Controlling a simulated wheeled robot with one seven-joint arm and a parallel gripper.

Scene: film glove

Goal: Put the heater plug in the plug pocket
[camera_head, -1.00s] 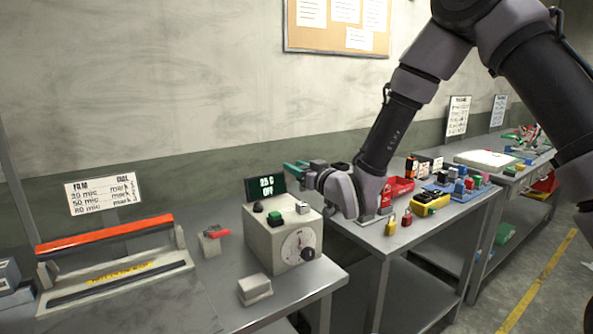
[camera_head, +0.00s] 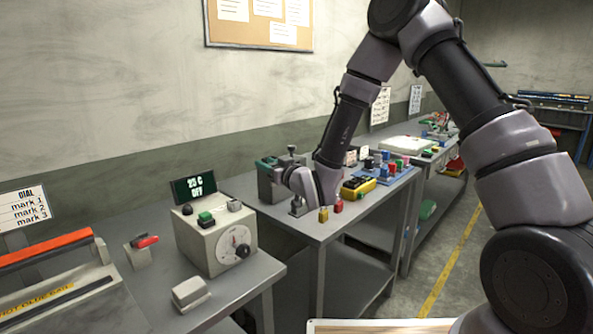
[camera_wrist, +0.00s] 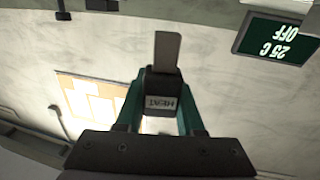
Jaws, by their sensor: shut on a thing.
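My gripper (camera_head: 266,163) has teal fingers and points left in the head view, above the bench and right of the heater control box. In the wrist view my gripper (camera_wrist: 160,108) is shut on a dark plug labelled HEAT (camera_wrist: 161,82), the heater plug, with a grey flat part standing out beyond the fingertips. In the head view the plug is too small or hidden to make out. I cannot pick out the plug pocket for certain in either view.
The grey control box (camera_head: 213,241) has a dial and buttons; its display (camera_head: 193,187) reads 25 C OFF. A red-levered block (camera_head: 139,256) and film sealer (camera_head: 50,285) stand left. Padlocks (camera_head: 338,205) and a yellow-black pendant (camera_head: 357,187) lie near my wrist.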

